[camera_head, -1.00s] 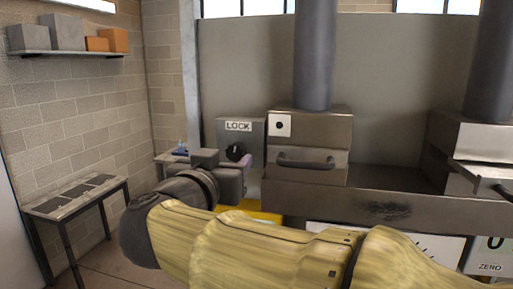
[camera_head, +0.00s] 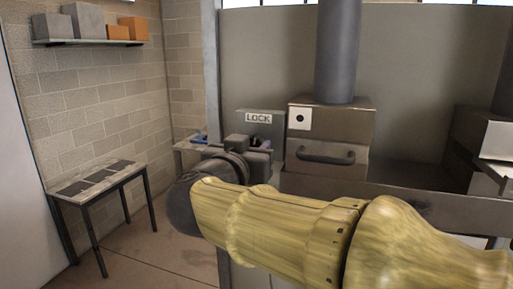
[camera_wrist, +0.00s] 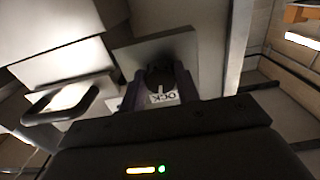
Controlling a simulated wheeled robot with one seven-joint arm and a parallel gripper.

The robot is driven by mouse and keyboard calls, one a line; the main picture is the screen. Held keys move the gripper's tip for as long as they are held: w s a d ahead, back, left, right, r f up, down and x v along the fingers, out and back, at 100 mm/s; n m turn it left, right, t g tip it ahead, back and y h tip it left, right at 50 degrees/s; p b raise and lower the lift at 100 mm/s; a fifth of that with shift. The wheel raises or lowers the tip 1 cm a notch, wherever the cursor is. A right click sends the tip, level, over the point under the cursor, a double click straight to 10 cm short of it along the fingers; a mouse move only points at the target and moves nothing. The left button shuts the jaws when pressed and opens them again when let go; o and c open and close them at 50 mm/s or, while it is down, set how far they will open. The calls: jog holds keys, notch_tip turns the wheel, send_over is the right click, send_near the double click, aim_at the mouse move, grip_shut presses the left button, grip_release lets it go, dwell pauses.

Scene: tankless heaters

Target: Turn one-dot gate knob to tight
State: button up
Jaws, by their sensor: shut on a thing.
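The one-dot unit (camera_head: 345,122) is a grey metal box with a white one-dot label, a dark handle and a tall pipe above. To its left stands a grey box (camera_head: 279,127) with a LOCK sign (camera_head: 258,118). Its black knob (camera_wrist: 160,76) shows in the wrist view between the purple fingers. My gripper (camera_wrist: 160,88) is shut on this knob, one finger on each side. In the head view my gripper (camera_head: 262,146) is in front of the LOCK box and hides most of the knob. The knob's pointer direction cannot be made out.
A small table (camera_head: 70,195) with dark panels stands at the left wall. A shelf (camera_head: 90,41) above it holds grey and orange boxes. A metal ledge (camera_head: 400,200) runs right of the one-dot unit. The floor (camera_head: 150,240) by the table is clear.

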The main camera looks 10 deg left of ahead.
jog(key=shift+m, duration=0.4)
jog(key=m+b, duration=1.2)
jog(key=m, duration=0.7)
jog(key=shift+a+f, duration=0.1)
jog(key=shift+a, duration=0.05)
dwell(0.4)
jog(key=o, duration=1)
jog(key=shift+c, duration=0.2)
